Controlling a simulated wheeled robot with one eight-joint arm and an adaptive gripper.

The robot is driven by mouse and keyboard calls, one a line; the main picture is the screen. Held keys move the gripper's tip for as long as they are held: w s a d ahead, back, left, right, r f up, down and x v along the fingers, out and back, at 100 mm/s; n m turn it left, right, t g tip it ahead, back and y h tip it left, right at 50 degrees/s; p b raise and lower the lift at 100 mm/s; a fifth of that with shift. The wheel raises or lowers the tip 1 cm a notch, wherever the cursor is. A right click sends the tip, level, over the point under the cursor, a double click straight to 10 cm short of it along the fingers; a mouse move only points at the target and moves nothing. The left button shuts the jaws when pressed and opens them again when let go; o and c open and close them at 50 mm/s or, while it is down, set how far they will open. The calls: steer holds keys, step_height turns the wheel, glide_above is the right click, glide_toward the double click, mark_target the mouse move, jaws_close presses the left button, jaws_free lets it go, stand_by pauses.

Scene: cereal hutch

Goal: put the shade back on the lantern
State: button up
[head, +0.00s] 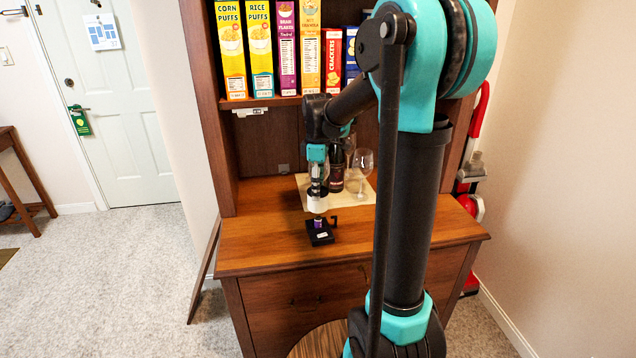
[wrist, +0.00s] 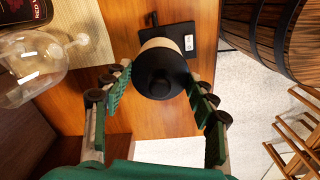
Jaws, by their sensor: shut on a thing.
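My gripper (head: 317,190) is shut on the lantern's shade (head: 317,204), a cream-white cylinder with a black cap. The shade looks upright in the head view. In the wrist view the black cap (wrist: 160,70) sits between the green finger pads. The lantern base (head: 320,238) is a black square block on the hutch counter, with a short purple post (head: 318,222) standing on it. The shade hangs just above the post, whose top may be hidden. In the wrist view the base (wrist: 180,42) shows partly behind the shade, with a small hook-like arm at its side.
A wine bottle (head: 336,170) and wine glasses (head: 362,168) stand close behind on a pale mat (head: 348,196). Cereal boxes (head: 258,45) fill the shelf above. The hutch's side panel (head: 222,165) bounds the left. Bare counter (head: 262,232) lies left of the base.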

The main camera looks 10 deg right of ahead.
steer(key=shift+f, duration=1.65)
steer(key=shift+f, duration=0.35)
steer(key=shift+f, duration=0.35)
steer(key=shift+f, duration=0.35)
steer(key=shift+f, duration=0.35)
steer(key=shift+f, duration=0.6)
stand_by(0.7)
steer(key=o, duration=1.3)
steer(key=shift+c, duration=0.2)
